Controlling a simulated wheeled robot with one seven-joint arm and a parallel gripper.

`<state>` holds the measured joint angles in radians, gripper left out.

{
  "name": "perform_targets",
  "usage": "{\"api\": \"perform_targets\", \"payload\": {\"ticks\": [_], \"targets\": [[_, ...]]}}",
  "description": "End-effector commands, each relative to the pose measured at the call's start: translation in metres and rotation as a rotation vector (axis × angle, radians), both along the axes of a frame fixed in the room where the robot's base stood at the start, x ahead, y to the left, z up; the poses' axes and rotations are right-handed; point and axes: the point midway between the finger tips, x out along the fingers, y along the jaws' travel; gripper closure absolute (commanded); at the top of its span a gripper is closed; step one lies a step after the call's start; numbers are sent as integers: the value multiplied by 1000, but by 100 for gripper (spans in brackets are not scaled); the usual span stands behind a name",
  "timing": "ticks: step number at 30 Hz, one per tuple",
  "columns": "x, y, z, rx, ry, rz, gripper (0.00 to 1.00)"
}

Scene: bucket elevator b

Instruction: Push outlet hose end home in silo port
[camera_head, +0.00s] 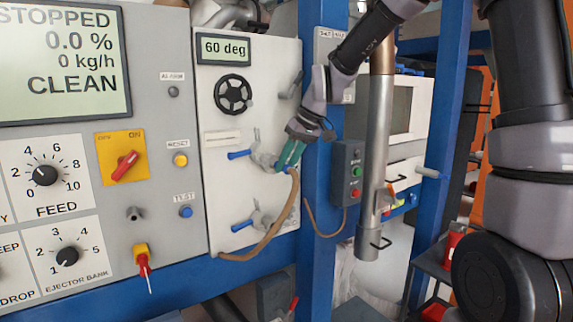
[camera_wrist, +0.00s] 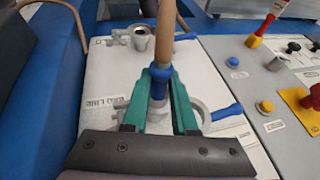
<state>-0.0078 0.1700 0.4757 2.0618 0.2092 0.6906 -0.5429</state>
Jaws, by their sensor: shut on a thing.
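My gripper (camera_head: 291,154) has teal fingers, also seen in the wrist view (camera_wrist: 160,82). It is shut on the hose end, around a blue collar (camera_wrist: 158,75). The tan outlet hose (camera_head: 284,222) hangs from it in a curve down and left. The upper metal port (camera_head: 263,157), with a blue lever, is right beside the fingertips on the pale panel. A grey fitting (camera_wrist: 158,117) shows between the fingers, near this port's metalwork. I cannot tell how deep the hose end sits. A lower metal port (camera_head: 262,217) with a blue lever also shows. I cannot tell which port is the silo one.
A blue post (camera_head: 318,190) with a grey button box (camera_head: 350,172) stands just right of my gripper. A black handwheel (camera_head: 233,94) is above the ports. The control panel (camera_head: 115,200) with knobs and switches is at the left.

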Motion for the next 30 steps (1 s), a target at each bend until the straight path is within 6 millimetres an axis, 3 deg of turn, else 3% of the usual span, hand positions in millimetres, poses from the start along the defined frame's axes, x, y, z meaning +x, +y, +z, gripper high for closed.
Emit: {"api": "perform_targets", "payload": {"ticks": [30], "targets": [[-10,-7,1,1,-1,0,100]]}}
